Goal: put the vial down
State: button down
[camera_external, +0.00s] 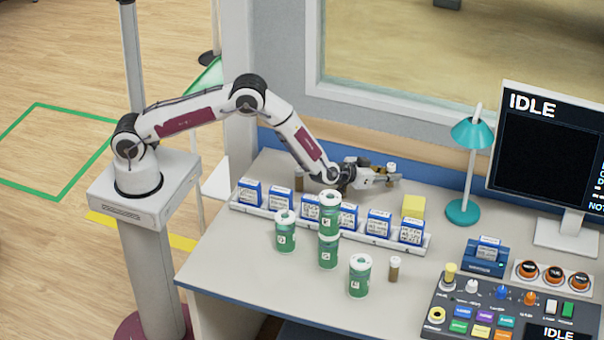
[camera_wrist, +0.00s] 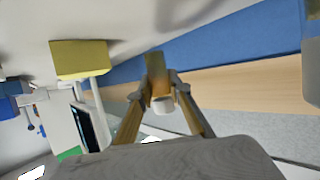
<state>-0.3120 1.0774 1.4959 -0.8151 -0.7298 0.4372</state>
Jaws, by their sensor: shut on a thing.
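A small brown vial with a white cap (camera_external: 391,167) is held in my gripper (camera_external: 384,178) at the back of the desk, near the blue wall strip. It looks roughly upright, cap on top; its lower part is hidden by the fingers in the external view. In the wrist view the brown vial (camera_wrist: 154,68) sits between the two fingertips of my gripper (camera_wrist: 158,92), shut on it. I cannot tell whether its base touches the desk.
A yellow block (camera_external: 413,207) stands close right of my gripper. A white rack (camera_external: 268,213) of blue-white boxes and several green canisters (camera_external: 285,232) are in front. Another brown vial (camera_external: 394,270) stands near the front. A teal lamp (camera_external: 463,212) is to the right.

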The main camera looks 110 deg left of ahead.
aim_at(389, 183)
jog(key=shift+f, duration=1.65)
jog(key=shift+f, duration=0.15)
jog(key=c, duration=1.9)
grip_release()
jog(key=shift+s+r, duration=0.1)
jog(key=shift+r, duration=0.1)
jog(key=shift+v, duration=1.15)
jog(key=v, duration=0.2)
jog(key=shift+s+d+r, duration=0.1)
jog(key=shift+d+r, duration=0.05)
jog(key=shift+d, duration=0.1)
jog(key=shift+r, duration=3.45)
